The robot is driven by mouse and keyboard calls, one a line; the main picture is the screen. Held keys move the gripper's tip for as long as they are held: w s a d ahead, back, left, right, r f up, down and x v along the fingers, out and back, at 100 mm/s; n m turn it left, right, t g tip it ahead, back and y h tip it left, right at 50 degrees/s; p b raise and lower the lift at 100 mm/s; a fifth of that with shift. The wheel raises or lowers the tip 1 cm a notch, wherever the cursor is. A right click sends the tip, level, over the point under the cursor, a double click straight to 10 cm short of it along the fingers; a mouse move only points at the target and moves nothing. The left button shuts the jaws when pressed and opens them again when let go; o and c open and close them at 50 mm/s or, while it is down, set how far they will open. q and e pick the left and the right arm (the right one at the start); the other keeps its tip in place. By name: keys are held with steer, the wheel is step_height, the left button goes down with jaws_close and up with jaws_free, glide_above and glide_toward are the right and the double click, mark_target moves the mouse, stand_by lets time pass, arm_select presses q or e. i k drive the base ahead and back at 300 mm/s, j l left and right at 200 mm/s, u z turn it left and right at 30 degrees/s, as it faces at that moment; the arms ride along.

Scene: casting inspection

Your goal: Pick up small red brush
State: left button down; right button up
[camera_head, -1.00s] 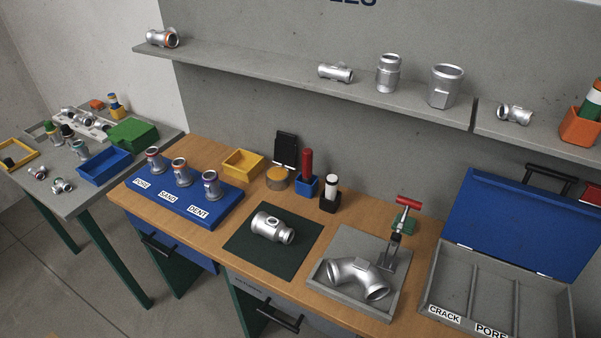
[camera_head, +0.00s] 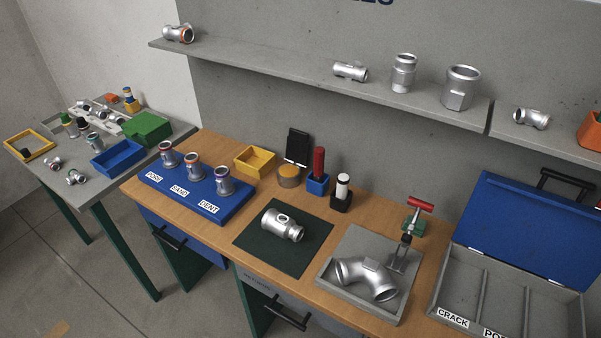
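A red upright cylinder (camera_head: 318,162), which may be the small red brush, stands in a small blue holder (camera_head: 317,186) at the back of the wooden bench. Its bristles, if any, cannot be made out. Beside it to the right, a white-and-black cylinder (camera_head: 342,186) stands in a black holder (camera_head: 340,203). A red bar handle (camera_head: 420,204) belongs to a clamp-like fixture further right. Neither of my grippers is in view.
On the wooden bench (camera_head: 200,236) are a blue stand (camera_head: 208,205) with several castings, a yellow bin (camera_head: 254,161), a casting on a dark mat (camera_head: 262,249), an elbow pipe (camera_head: 366,278) in a grey tray, and an open blue-lidded case (camera_head: 525,230). A shelf (camera_head: 300,79) runs above.

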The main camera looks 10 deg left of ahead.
mark_target(319, 152)
steer(key=j+z, duration=0.2)
steer(key=z, duration=0.15)
steer(key=j+z, duration=0.2)
steer(key=z, duration=0.2)
steer(key=j+z, duration=0.2)
steer(key=z, duration=0.15)
